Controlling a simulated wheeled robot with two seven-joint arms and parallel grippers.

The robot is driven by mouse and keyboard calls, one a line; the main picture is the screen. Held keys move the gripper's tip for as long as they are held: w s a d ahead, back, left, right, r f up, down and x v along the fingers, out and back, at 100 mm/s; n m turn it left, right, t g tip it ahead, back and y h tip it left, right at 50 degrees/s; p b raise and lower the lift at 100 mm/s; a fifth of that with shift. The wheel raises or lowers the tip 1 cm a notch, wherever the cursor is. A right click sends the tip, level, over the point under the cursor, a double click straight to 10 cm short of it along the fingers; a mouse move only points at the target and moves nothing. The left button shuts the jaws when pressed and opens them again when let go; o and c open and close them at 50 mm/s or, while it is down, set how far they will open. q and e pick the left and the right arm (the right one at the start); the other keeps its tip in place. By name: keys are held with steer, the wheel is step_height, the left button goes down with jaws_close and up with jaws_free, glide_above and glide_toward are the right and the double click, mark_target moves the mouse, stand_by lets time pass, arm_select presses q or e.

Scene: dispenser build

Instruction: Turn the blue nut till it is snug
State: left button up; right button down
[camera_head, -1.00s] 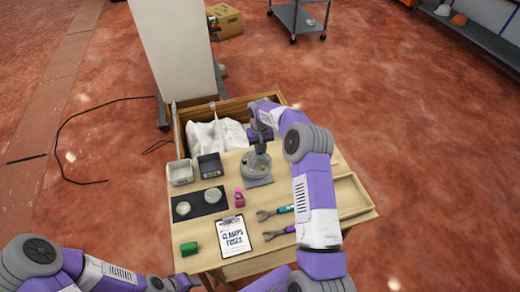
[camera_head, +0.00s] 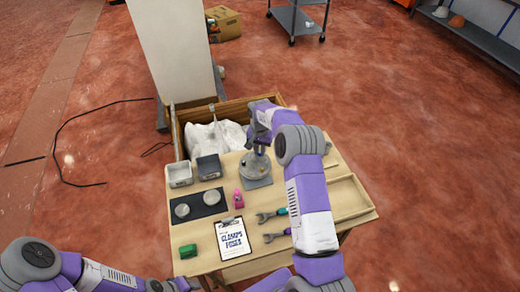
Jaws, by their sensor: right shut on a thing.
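The dispenser (camera_head: 257,166), a round greyish body on a grey base plate, stands on the wooden table. My right gripper (camera_head: 258,148) points down onto the top of the dispenser and is shut at its centre. The blue nut itself is not distinguishable; the gripper and wrist cover that spot. How far the nut is turned cannot be seen.
On the table (camera_head: 277,248) are two small bins (camera_head: 180,174), a dark mat (camera_head: 198,217) with two round discs, a pink item (camera_head: 237,198), a green block (camera_head: 188,251), a clipboard (camera_head: 232,240) and two wrenches (camera_head: 270,215). A wooden crate (camera_head: 177,130) with white cloth stands behind.

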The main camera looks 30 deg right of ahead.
stand_by(0.3)
steer(key=c, duration=1.1)
jaws_free()
steer(key=shift+o, duration=0.2)
steer(key=shift+r+p, duration=0.45)
steer(key=shift+r, duration=3.35)
